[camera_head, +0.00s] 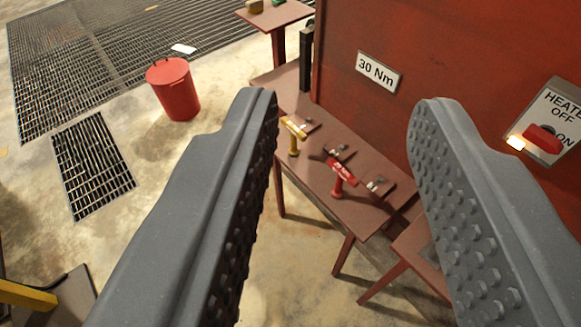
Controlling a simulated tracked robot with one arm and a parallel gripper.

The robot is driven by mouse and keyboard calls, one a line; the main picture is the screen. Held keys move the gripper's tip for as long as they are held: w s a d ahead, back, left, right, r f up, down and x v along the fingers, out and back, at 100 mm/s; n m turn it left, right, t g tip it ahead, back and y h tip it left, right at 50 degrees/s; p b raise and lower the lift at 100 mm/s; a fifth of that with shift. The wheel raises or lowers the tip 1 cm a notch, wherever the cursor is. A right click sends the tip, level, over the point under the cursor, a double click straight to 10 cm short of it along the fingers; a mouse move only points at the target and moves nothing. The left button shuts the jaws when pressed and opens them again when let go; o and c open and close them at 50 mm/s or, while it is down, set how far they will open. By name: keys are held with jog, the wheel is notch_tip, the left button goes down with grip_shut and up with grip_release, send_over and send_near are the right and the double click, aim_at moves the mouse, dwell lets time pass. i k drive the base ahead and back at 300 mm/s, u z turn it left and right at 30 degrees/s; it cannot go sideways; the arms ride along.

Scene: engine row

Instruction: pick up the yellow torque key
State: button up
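The yellow torque key (293,132) stands upright on a reddish-brown table (322,182), with a T-shaped top and a short stem. It lies just right of my gripper's left finger in the picture. My gripper (345,105) is open and empty, its two grey studded fingers wide apart in the foreground. The table and the key show in the gap between the fingers, farther off. A red torque key (341,177) stands on the same table, to the right of the yellow one.
Small metal-topped blocks (341,150) sit along the table's back edge. A red panel with a "30 Nm" sign (378,72) rises behind. A heater switch (542,137) is at right. A red bin (173,89) stands left on open floor near grates.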

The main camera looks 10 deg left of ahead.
aim_at(293, 151)
jog(key=u, duration=0.1)
jog(key=k, duration=0.45)
jog(key=z, duration=0.2)
jog(key=i, duration=2.05)
jog(key=u, duration=0.5)
